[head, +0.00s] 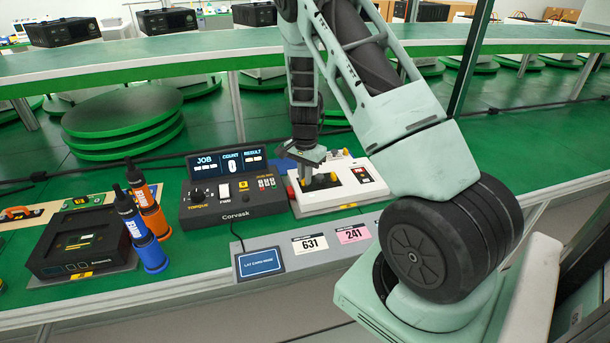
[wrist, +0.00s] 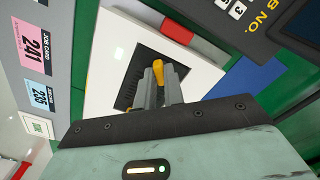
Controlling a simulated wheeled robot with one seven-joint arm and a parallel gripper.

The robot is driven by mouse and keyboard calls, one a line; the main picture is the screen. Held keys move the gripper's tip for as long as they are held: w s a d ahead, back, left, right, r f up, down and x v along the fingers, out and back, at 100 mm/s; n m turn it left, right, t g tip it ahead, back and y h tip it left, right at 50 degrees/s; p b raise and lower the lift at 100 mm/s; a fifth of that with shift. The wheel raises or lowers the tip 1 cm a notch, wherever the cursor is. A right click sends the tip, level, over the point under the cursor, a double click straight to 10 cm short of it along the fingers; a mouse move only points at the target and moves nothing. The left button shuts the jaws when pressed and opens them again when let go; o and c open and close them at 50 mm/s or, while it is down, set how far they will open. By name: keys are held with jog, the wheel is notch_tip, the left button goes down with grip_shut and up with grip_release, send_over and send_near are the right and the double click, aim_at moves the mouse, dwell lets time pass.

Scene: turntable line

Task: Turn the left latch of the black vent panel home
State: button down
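The black vent panel (wrist: 130,75) is set in a white housing (wrist: 105,63) in the wrist view. My gripper (wrist: 160,88) reaches down at the panel's left part. Its two grey fingers are close together, with a yellow latch (wrist: 158,70) between their tips. This appears to be the left latch; the fingers hide its lower part.
The dark Corvask console (head: 235,205) stands close on the left, with a red block (wrist: 177,28) between. A grey card rail (head: 280,262) runs in front. Blue and orange drivers (head: 140,240) stand far left. A green shelf (head: 150,55) crosses behind.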

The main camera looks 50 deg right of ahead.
jog(key=shift+m, duration=0.3)
jog(key=shift+r+m+p, duration=0.1)
jog(key=shift+m+p, duration=0.75)
jog(key=shift+m, duration=0.35)
jog(key=shift+m+p, duration=0.9)
jog(key=shift+m, duration=1.1)
jog(key=c, duration=1.5)
grip_release()
notch_tip(320, 180, up, 17)
jog(key=shift+r, duration=0.15)
jog(key=shift+a, duration=0.1)
